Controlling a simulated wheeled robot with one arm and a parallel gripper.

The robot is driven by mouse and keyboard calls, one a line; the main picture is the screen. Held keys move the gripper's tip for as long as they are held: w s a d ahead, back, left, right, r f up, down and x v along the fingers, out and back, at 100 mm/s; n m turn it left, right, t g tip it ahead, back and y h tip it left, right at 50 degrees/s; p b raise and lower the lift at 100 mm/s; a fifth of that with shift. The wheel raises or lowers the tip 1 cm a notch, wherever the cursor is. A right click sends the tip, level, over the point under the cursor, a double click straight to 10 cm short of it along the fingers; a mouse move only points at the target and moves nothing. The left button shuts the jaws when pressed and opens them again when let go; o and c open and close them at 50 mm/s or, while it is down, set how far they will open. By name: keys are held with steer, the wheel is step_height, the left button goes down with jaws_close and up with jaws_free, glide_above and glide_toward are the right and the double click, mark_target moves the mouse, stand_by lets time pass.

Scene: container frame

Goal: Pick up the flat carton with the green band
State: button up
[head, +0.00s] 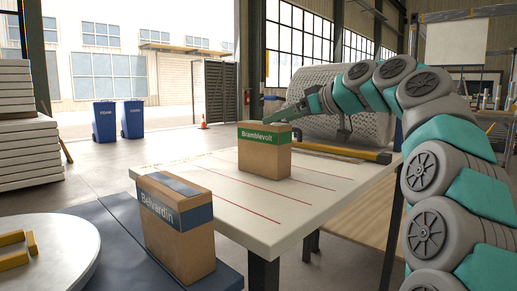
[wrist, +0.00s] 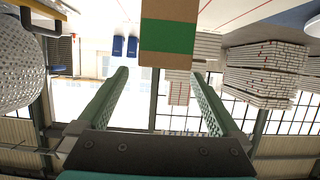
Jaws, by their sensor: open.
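The carton with the green band (head: 264,160) is a brown box marked "Bramblevolt". It stands upright on the white table (head: 225,205) in the head view. In the wrist view the carton (wrist: 168,12) shows at the top centre, its green band crossing it just beyond the fingertips. I cannot tell the exact gap to the carton.
A brown carton with a dark blue band (head: 178,225), marked "Belvardin", stands on a blue surface (head: 118,210) at front left. A round pale table (head: 60,255) holds yellow bars (head: 14,258). A yellow-edged bar (head: 345,152) lies behind the green-banded carton. The white tabletop around it is otherwise clear.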

mark_target(264, 148)
steer(key=shift+x, duration=3.55)
steer(key=shift+s+a, duration=0.1)
steer(key=shift+s, duration=0.05)
jaws_close()
